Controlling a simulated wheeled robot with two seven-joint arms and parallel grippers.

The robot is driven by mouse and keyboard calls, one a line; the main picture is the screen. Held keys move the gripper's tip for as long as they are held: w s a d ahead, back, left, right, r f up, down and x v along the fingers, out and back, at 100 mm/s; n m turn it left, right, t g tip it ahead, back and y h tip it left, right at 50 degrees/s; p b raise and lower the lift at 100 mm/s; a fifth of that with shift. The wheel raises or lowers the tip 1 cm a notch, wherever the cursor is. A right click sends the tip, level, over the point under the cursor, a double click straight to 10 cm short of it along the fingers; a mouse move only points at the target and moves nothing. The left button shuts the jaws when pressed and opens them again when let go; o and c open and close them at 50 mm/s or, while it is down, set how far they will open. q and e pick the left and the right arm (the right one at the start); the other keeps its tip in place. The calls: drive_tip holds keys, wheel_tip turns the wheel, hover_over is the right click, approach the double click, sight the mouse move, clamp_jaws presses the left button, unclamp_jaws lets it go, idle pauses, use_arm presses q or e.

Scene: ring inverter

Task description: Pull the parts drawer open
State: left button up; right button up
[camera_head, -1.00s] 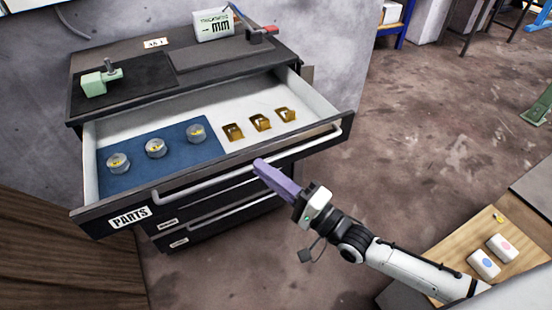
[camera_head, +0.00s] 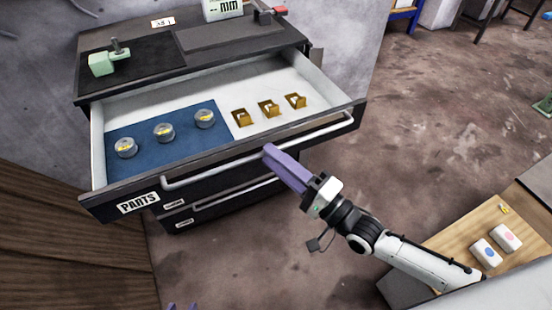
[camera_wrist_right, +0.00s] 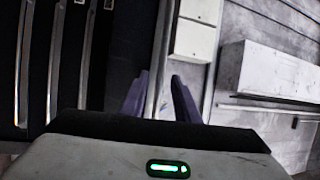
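The parts drawer (camera_head: 140,192) is the top drawer of a dark cabinet and stands well pulled out, with a PARTS label on its front. Its pale bar handle (camera_head: 215,172) runs along the front. My right gripper (camera_head: 270,150) has its purple fingertips at this handle.
Inside the drawer are three clear round containers (camera_head: 164,132) on a blue mat (camera_head: 150,155) and three brass-coloured brackets (camera_head: 268,109). Closed drawers (camera_head: 225,195) lie below. A wooden surface (camera_head: 70,240) stands at left. A wooden tray (camera_head: 455,245) with two white blocks is at right.

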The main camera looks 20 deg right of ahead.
drive_tip(key=b+v, duration=0.1)
drive_tip(key=v, duration=0.9)
drive_tip(key=shift+s, duration=0.15)
drive_tip(key=s+a+f+n+g+h, duration=0.2)
drive_tip(key=f+n, duration=0.2)
drive_tip(key=f, duration=0.2)
drive_tip(key=s+a+f+n+g+h, duration=0.1)
drive_tip(key=s+f+n+h, duration=0.15)
drive_tip(key=f, duration=0.35)
drive_tip(key=s+d+f+n+g+h, duration=0.3)
drive_tip(key=s+f+n+g+h, duration=0.1)
drive_tip(key=f, duration=0.6)
drive_tip(key=s+n+g, duration=0.1)
drive_tip(key=s+n, duration=0.1)
drive_tip(key=s, duration=0.1)
drive_tip(key=shift+s, duration=0.25)
drive_tip(key=shift+r, duration=0.1)
